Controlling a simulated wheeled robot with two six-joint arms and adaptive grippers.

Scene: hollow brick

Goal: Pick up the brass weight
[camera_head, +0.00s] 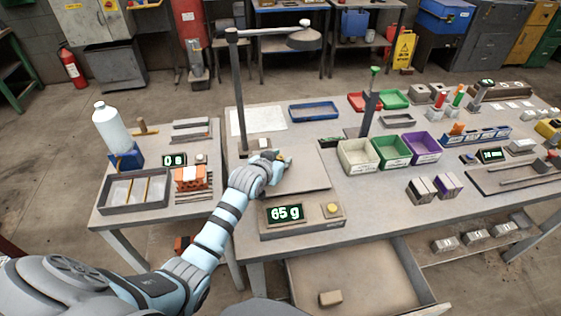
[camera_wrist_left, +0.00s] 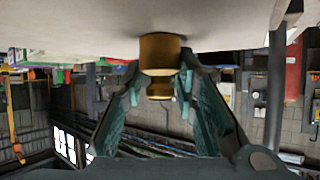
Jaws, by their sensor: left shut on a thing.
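The brass weight (camera_wrist_left: 160,54) is a short gold cylinder with a narrower neck and knob. In the left wrist view its wide end meets the pale plate surface (camera_wrist_left: 90,22), or lies very close to it. My left gripper (camera_wrist_left: 160,82) has its teal fingers on both sides of the knob and is shut on it. In the head view my left gripper (camera_head: 284,162) is low over the scale plate (camera_head: 305,178), and I cannot make out the weight there. The scale display (camera_head: 285,213) reads 65 g. My right gripper is not in view.
A lamp post (camera_head: 239,95) stands close behind my left gripper. Cream, green and purple bins (camera_head: 358,157) stand to the right. A side table at left holds a tray (camera_head: 134,207), a white bottle (camera_head: 110,127) and an orange hollow brick (camera_head: 190,179). An open drawer (camera_head: 355,275) juts out in front.

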